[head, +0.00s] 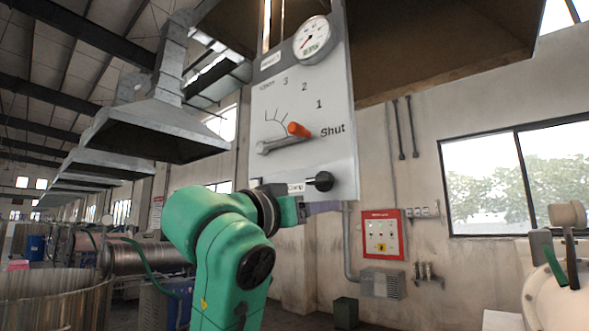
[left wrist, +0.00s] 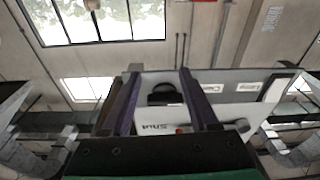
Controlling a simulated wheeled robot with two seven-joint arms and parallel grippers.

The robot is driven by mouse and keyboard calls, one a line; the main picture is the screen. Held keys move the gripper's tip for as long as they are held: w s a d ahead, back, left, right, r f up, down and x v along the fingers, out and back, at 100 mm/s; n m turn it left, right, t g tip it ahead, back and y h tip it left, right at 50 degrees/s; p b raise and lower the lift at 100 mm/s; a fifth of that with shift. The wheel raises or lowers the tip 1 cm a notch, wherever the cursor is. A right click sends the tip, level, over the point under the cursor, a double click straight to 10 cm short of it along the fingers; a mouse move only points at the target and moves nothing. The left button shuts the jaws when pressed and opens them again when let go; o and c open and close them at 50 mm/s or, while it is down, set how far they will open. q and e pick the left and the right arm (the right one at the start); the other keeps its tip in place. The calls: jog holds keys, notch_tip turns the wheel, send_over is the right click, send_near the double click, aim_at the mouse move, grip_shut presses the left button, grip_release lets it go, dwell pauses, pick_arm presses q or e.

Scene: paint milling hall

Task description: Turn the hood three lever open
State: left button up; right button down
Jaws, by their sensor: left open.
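The hood panel (head: 290,90) is a white plate with a scale reading Shut, 1, 2, 3 and an upper mark too small to read. Its lever (head: 275,145), a grey bar with an orange grip (head: 298,130), points right toward Shut. A black knob (head: 320,181) sits beside a Clamp label at the lower edge. My left gripper (head: 298,207) is just below that edge, partly hidden by my green arm. In the left wrist view its two purple fingers (left wrist: 160,74) are spread, with the black knob (left wrist: 164,94) showing between them. My right gripper is out of view.
A round gauge (head: 312,38) tops the panel. A large hood (head: 440,50) hangs behind it, more hoods (head: 150,130) recede left. A red-framed control box (head: 383,235) is on the wall. A metal vat (head: 55,300) stands lower left.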

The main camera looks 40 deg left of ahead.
aim_at(291, 128)
pick_arm(q)
jog(key=s+a+r+n+t+y, duration=0.1)
jog(key=s+r+t, duration=0.1)
jog(key=s+r, duration=0.45)
jog(key=s+a+r+n+t, duration=0.1)
jog(key=s+r, duration=0.2)
jog(key=s, duration=0.6)
jog(key=p+x, duration=0.3)
jog(key=x, duration=0.4)
jog(key=p+x, duration=0.3)
jog(key=x, duration=0.5)
jog(key=shift+a, duration=0.25)
jog(key=shift+w, duration=0.4)
jog(key=shift+s, duration=0.15)
jog(key=shift+c, duration=0.3)
grip_shut()
